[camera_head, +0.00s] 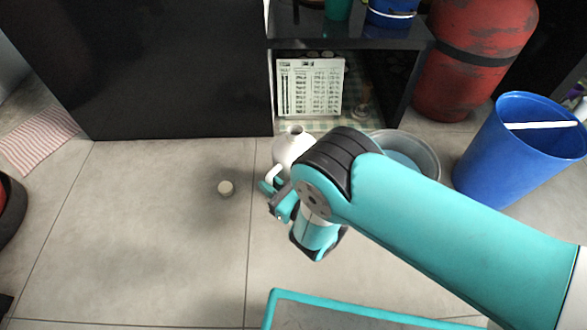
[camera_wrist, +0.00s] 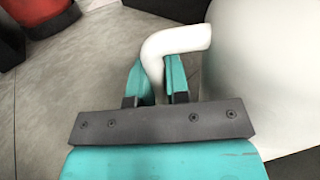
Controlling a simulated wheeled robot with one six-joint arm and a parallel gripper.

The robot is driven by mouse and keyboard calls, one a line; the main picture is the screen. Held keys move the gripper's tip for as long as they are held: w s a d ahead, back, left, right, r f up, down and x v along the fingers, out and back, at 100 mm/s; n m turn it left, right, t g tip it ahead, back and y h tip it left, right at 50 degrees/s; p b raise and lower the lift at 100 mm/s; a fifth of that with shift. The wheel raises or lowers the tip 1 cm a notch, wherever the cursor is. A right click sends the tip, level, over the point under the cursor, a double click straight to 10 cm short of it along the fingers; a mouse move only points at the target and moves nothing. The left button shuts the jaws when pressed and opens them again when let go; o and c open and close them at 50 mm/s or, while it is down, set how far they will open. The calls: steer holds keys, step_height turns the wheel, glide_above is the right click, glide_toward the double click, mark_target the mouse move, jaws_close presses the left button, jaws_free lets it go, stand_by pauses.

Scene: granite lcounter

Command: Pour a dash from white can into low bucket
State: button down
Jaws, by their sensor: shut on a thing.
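The white can (camera_head: 291,146) is a rounded white vessel with a short neck and a curved handle, in the middle of the head view. My gripper (camera_head: 272,187) is shut on its handle; the wrist view shows the handle (camera_wrist: 178,42) between the two teal fingers (camera_wrist: 160,85) and the can's large white body (camera_wrist: 265,75) at the right. The low bucket (camera_head: 428,160) is a wide grey metal tub to the right of the can, partly hidden behind my arm. Something bluish shows inside it. The can looks roughly upright; whether it touches the floor I cannot tell.
A tall blue bin (camera_head: 505,150) stands right of the bucket, with a red cylinder (camera_head: 465,60) behind. A black shelf (camera_head: 350,43) with a white printed board (camera_head: 310,88) stands at the back.

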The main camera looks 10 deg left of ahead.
mark_target(268, 176)
steer(key=shift+r+p, duration=2.45)
steer(key=shift+r, duration=0.05)
steer(key=shift+r+p, duration=2.5)
steer(key=shift+p, duration=0.15)
